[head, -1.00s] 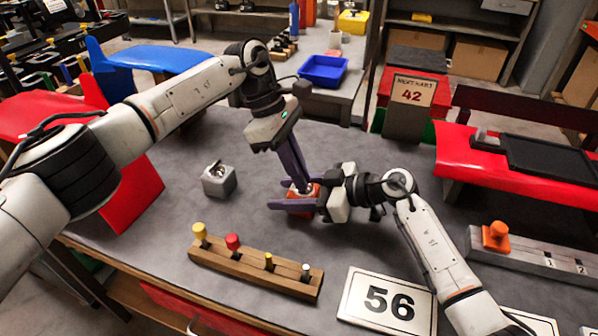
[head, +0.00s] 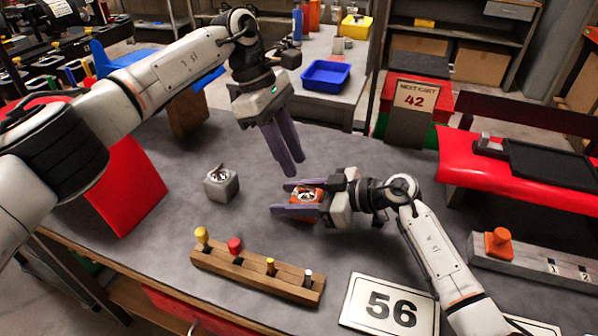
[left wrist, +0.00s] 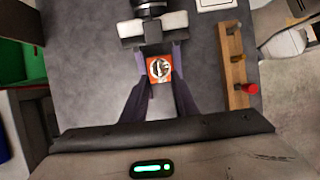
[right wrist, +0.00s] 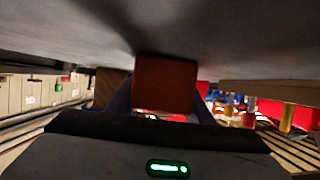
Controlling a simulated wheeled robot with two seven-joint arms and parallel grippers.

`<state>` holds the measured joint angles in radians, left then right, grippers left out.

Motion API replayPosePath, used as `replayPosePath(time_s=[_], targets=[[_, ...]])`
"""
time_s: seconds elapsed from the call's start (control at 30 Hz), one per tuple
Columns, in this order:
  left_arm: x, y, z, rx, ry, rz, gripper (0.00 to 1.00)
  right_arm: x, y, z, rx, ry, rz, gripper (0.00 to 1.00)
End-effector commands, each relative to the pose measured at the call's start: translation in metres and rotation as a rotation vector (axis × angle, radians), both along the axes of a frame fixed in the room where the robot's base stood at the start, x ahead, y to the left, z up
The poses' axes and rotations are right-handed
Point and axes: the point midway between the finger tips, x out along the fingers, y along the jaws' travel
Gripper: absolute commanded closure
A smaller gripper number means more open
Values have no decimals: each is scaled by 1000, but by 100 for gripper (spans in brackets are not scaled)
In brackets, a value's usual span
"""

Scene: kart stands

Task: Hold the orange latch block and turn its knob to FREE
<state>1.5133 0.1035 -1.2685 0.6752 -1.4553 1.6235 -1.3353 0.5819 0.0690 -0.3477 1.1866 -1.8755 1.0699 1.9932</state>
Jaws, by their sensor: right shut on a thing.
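The orange latch block (head: 306,196) is near the middle of the table in the head view. A small metal knob on a pale round dial shows on its top, also in the left wrist view (left wrist: 158,69). I cannot read the dial's marks or the knob's setting. My right gripper (head: 297,198) is shut on the block from the right, one finger along each side. The block fills the middle of the right wrist view (right wrist: 165,84). My left gripper (head: 283,168) is open and empty, above and behind the block, fingers pointing down, clear of the knob.
A grey block with a similar knob (head: 221,184) stands to the left. A wooden rack with coloured pegs (head: 258,274) and a "56" plate (head: 389,304) lie in front. A red panel (head: 125,185) stands at the left. A grey bar with an orange knob (head: 530,262) lies at the right.

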Motion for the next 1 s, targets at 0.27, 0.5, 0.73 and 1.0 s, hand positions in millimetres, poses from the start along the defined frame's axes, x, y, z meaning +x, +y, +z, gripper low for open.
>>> replayPosePath(time_s=[0.27, 0.5, 0.73, 1.0], targets=[[7, 18, 47, 0, -1, 2, 73, 0, 0, 0, 0, 0, 1, 80], [8, 23, 59, 0, 0, 0, 73, 0, 1, 0, 1, 0, 1, 80], [8, 23, 59, 0, 0, 0, 73, 0, 1, 0, 1, 0, 1, 80], [8, 23, 59, 0, 0, 0, 73, 0, 1, 0, 1, 0, 1, 31]])
